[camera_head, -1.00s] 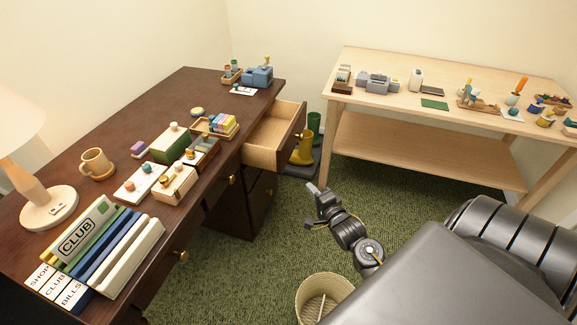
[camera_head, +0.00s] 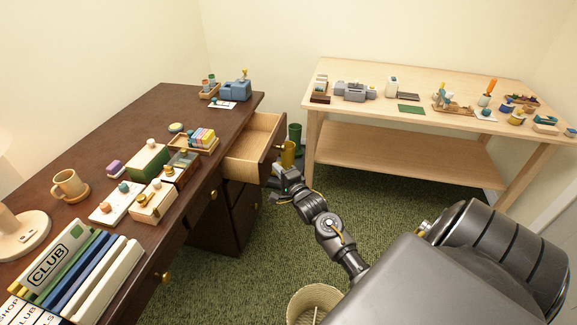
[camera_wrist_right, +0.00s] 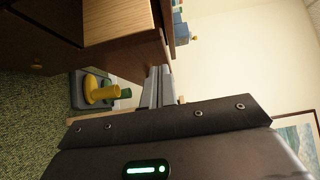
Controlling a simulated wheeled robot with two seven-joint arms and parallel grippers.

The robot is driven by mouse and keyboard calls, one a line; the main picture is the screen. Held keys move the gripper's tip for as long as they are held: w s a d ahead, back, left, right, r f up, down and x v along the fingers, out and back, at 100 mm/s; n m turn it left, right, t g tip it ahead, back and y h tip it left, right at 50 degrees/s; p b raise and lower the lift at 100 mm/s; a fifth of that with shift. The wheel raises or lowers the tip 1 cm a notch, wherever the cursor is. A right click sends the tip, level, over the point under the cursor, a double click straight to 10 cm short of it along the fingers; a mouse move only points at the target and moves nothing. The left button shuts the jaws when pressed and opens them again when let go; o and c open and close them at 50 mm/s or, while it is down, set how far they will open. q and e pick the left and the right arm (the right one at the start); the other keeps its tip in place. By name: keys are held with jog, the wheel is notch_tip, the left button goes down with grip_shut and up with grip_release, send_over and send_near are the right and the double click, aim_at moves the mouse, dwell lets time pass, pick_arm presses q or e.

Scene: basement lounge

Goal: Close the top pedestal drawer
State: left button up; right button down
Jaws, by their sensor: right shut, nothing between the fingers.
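The top pedestal drawer (camera_head: 254,140) of the dark desk (camera_head: 150,110) stands pulled out, its pale wooden inside showing. Its dark front panel (camera_head: 273,150) faces right in the head view. My right gripper (camera_head: 279,173) is shut and empty, close to the near lower corner of the drawer front. In the right wrist view, the shut fingers (camera_wrist_right: 159,78) reach up to the dark edge of the drawer (camera_wrist_right: 118,22); I cannot tell if they touch it. The lower pedestal drawers look shut. My left gripper is not in view.
A light wooden table (camera_head: 400,135) with several small objects is at the back right. A wicker basket (camera_head: 305,302) stands on the green carpet near my arm. Several items cover the desk.

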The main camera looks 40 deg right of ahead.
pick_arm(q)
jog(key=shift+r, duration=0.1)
pick_arm(e)
jog(key=shift+w+a, duration=0.85)
jog(key=shift+w, duration=0.25)
